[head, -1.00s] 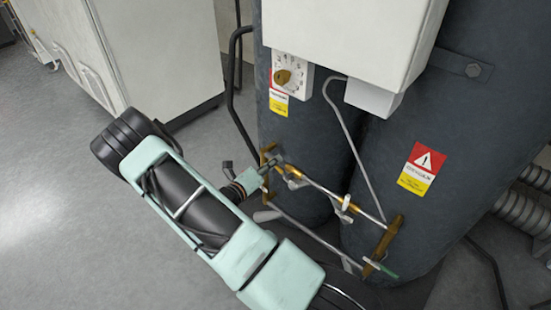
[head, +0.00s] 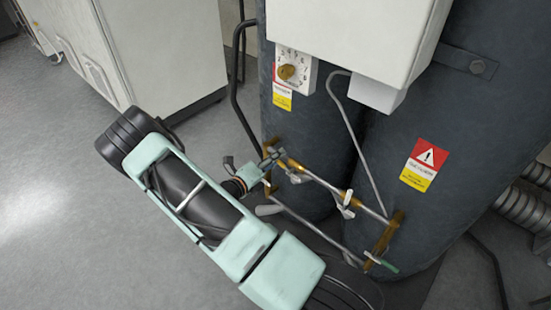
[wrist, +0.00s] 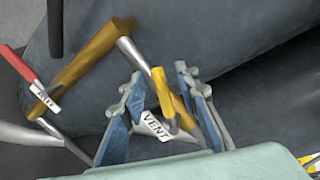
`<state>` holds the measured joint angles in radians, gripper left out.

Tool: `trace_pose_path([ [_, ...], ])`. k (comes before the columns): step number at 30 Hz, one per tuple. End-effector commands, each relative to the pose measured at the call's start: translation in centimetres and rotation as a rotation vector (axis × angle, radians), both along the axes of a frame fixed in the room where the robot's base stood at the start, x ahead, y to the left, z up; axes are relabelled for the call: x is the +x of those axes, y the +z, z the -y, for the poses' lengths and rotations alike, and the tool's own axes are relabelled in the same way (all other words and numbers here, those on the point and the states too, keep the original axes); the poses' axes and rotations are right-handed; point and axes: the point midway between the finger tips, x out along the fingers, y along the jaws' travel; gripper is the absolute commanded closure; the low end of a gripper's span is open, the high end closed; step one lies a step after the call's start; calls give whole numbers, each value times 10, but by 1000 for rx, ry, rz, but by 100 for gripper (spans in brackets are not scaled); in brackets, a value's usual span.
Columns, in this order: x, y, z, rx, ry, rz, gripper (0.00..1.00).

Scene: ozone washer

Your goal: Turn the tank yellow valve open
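The yellow valve handle (wrist: 161,92) shows in the wrist view on a thin grey pipe, with a white tag reading "VENT" (wrist: 156,126) beside its lower end. My gripper (wrist: 159,74) is open, with one blue-padded finger on each side of the yellow handle. A gap shows between the handle and each finger; contact is not visible. In the head view my gripper (head: 272,158) is at the left end of the brass and grey piping, close to the dark tank (head: 300,130). The yellow handle cannot be made out clearly there.
A red handle (wrist: 16,62) with a white tag is at the left in the wrist view, beside a brass bar (wrist: 85,65). A second dark tank (head: 440,110) and a white box (head: 360,35) with a dial are close by. Open floor (head: 60,200) lies left.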

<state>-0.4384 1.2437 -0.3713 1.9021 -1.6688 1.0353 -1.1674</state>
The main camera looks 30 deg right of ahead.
Motion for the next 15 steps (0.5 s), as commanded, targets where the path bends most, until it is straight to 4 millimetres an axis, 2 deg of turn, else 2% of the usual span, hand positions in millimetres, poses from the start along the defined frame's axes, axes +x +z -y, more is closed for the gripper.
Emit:
trace_pose_path([
  [9,0,2,-3,-1,1,3,70],
  [15,-11,6,-29,1,4,2,70],
])
